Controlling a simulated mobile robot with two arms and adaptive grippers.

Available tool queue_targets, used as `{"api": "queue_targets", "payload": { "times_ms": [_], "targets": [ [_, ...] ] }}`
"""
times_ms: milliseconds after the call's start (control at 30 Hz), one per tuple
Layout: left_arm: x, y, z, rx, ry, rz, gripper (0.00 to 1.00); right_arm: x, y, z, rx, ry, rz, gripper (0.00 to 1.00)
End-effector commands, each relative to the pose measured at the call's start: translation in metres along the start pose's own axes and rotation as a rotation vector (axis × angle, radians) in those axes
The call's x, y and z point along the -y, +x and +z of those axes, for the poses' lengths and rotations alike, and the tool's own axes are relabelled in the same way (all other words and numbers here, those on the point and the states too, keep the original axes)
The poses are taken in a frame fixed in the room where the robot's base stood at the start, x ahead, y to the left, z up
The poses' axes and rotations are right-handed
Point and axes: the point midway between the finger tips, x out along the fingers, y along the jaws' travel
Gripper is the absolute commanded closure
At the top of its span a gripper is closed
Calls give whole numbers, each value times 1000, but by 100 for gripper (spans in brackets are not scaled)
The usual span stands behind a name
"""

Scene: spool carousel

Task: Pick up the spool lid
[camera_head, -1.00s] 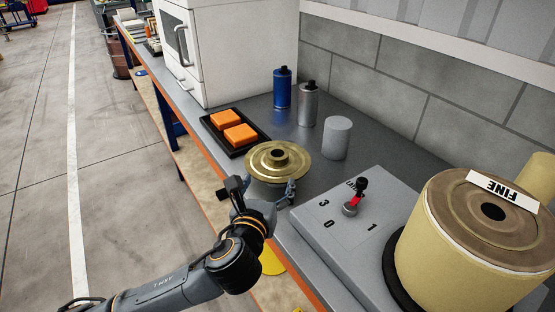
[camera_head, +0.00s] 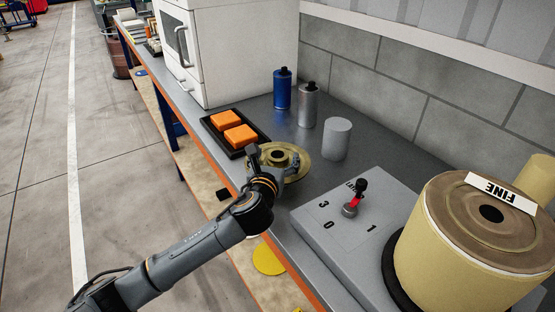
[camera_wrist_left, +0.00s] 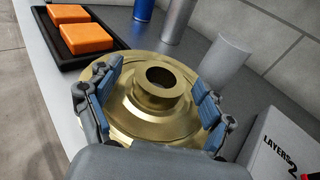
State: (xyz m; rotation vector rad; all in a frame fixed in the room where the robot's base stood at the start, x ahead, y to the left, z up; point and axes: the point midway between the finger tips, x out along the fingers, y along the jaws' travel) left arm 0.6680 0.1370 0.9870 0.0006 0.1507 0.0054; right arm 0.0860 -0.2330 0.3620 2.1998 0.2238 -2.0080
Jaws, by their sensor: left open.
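The spool lid is a round brass-coloured disc (camera_head: 296,172) with a raised hollow hub, on the grey workbench. It also shows in the left wrist view (camera_wrist_left: 158,118), filling the middle. My left gripper (camera_head: 273,160) is over the lid. In the wrist view its two blue-padded fingers (camera_wrist_left: 158,92) are open, one on each side of the hub and apart from it. The gripper hides part of the lid in the head view. My right gripper is not in view.
A black tray with orange blocks (camera_head: 240,136) lies just behind the lid. A grey cylinder (camera_head: 337,138), silver bottle (camera_head: 308,106) and blue bottle (camera_head: 282,90) stand farther back. A control box with a lever (camera_head: 345,240) and a large yellow spool (camera_head: 470,240) stand right.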

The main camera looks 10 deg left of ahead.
Motion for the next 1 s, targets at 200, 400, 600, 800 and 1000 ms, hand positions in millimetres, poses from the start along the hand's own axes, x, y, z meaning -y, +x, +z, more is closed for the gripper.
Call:
{"api": "queue_targets", "payload": {
  "times_ms": [200,400,600,800,1000],
  "targets": [
    [1,14,0,0,-1,-1,19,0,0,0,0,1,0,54],
    [1,14,0,0,-1,-2,21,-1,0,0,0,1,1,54],
    [1,13,0,0,-1,-2,62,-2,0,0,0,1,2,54],
    [1,13,0,0,-1,-2,100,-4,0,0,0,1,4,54],
    [1,13,2,5,-1,-2,100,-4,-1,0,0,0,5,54]
  ]
}}
